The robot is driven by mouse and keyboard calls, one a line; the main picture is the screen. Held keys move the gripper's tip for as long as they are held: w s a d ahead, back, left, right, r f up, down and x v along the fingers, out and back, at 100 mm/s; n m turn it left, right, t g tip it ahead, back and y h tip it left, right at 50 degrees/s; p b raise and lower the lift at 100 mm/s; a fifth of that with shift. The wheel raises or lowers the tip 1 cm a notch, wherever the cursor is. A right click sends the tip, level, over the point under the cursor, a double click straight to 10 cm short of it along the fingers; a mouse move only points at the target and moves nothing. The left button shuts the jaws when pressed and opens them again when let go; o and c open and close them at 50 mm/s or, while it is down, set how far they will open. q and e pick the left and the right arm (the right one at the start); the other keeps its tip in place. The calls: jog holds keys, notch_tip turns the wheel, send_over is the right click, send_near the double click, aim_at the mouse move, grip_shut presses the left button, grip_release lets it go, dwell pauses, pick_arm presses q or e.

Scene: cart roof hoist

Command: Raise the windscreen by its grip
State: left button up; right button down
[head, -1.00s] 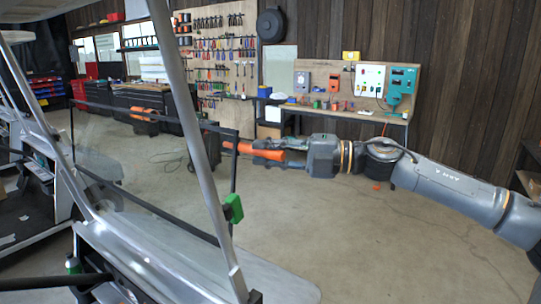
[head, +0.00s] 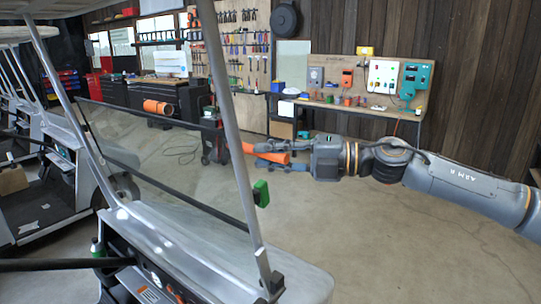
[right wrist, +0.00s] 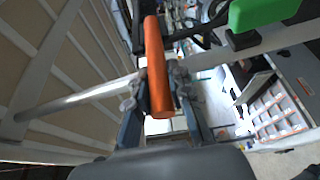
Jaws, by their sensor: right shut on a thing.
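The windscreen (head: 160,150) is a clear panel with thin black edges, at the front of the cart, leaning behind the silver roof posts in the head view. Its orange grip (head: 266,153) sticks out to the right of the near post at the panel's upper right corner. My right gripper (head: 280,158) is shut on the grip, its arm coming in from the right. In the right wrist view, the orange grip (right wrist: 156,60) lies lengthwise between the fingers of the right gripper (right wrist: 157,92). My left gripper is not in view.
The near silver roof post (head: 235,130) stands beside the grip and carries a green clip (head: 261,193). The green piece also shows large in the right wrist view (right wrist: 262,10). A workbench (head: 345,108) stands at the back wall. The floor to the right is clear.

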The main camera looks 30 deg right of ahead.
jog(key=c, duration=1.2)
grip_release()
jog(key=shift+s+a, duration=0.1)
jog(key=shift+a, duration=0.05)
jog(key=shift+s+d, duration=0.4)
jog(key=shift+s, duration=0.05)
jog(key=v, duration=0.6)
jog(key=shift+s+d+r, duration=0.1)
jog(key=shift+d, duration=0.05)
